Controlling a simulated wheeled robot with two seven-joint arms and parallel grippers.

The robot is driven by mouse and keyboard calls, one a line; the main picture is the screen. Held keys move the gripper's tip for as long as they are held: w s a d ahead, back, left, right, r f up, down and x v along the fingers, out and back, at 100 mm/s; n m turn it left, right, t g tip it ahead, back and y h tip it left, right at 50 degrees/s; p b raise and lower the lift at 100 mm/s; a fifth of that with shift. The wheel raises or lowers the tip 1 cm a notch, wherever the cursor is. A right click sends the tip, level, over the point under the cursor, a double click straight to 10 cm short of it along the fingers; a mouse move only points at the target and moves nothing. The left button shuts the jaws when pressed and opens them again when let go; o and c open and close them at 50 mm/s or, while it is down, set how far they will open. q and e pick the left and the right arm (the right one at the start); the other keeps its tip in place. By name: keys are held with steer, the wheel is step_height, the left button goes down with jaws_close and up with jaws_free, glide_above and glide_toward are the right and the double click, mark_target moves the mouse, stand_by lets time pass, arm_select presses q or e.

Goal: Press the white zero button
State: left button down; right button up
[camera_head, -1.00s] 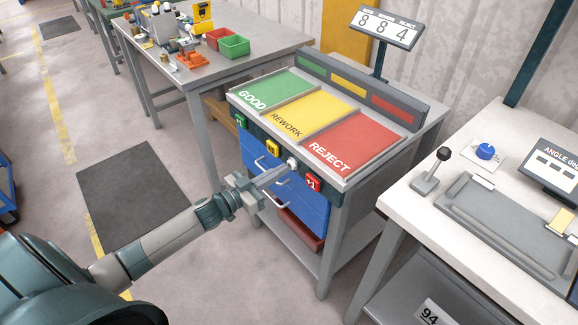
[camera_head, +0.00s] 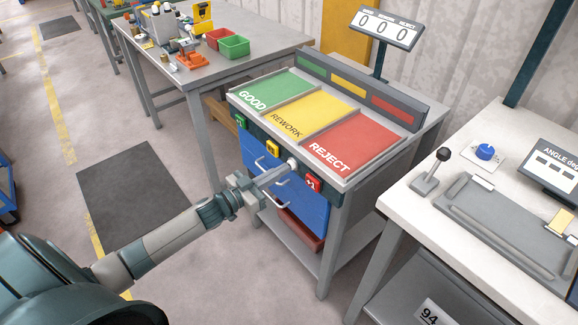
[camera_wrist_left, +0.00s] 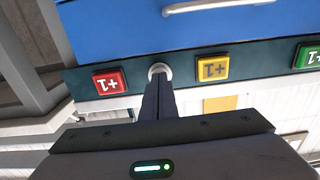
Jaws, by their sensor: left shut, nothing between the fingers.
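The white zero button (camera_head: 292,163) sits on the dark front strip of the sorting bench, between the yellow button (camera_head: 272,147) and the red button (camera_head: 313,184). It also shows in the left wrist view (camera_wrist_left: 159,70), as a round white knob at the fingertips. My left gripper (camera_head: 287,168) is shut and empty, its tips at the button and apparently touching it. In the left wrist view the fingers (camera_wrist_left: 160,84) cover part of the button. The counter display (camera_head: 385,25) reads 0 0 0. My right gripper is not in view.
Green GOOD, yellow REWORK and red REJECT areas (camera_head: 350,142) cover the bench top. Blue drawers (camera_head: 309,211) with handles lie below the button strip, close to my left gripper. A white-topped table (camera_head: 410,206) stands at the right. The floor at left is open.

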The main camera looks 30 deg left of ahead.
arm_select(q)
steer(key=p+v, duration=0.2)
steer(key=v, duration=0.4)
steer(key=shift+s, duration=0.25)
stand_by(0.3)
steer(key=shift+a, duration=0.15)
steer(key=p+v, duration=0.2)
steer(key=v, duration=0.6)
steer(key=shift+p, duration=0.35)
stand_by(0.9)
